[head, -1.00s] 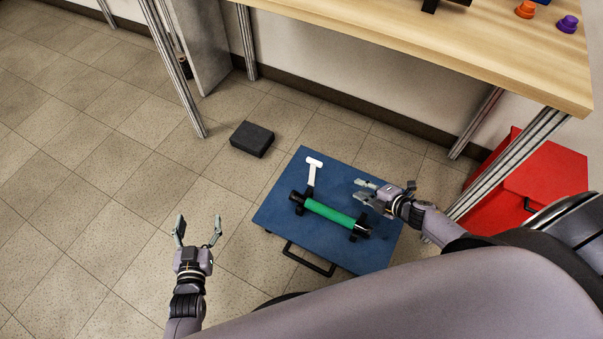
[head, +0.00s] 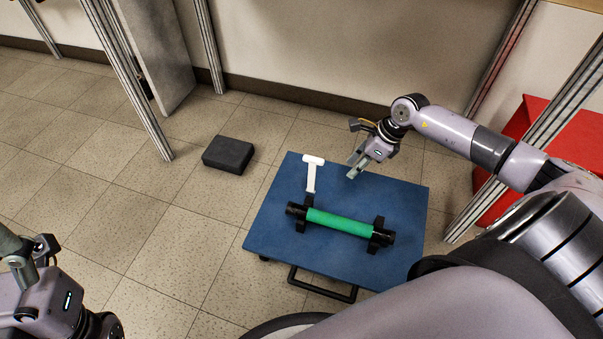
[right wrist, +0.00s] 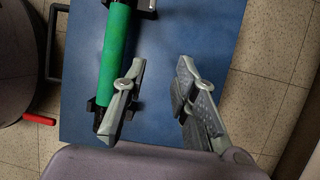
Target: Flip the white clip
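The white clip (head: 312,172) is a T-shaped piece extending from the left black holder toward the far edge of the blue board (head: 268,232). It does not show in the right wrist view. A black rod with a green sleeve (head: 340,222) rests across two black holders. The green sleeve also shows in the right wrist view (right wrist: 115,45). My right gripper (head: 353,168) is over the board, to the right of the clip and apart from it. Its fingers are open and empty in the right wrist view (right wrist: 160,100). My left gripper (head: 30,248) is at the lower left, partly cut off, away from the board.
A black block (head: 228,155) lies on the floor left of the board. A black handle (head: 322,287) sits at the board's near edge. Metal table legs (head: 135,85) stand behind, and a red cabinet (head: 560,140) is at the right.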

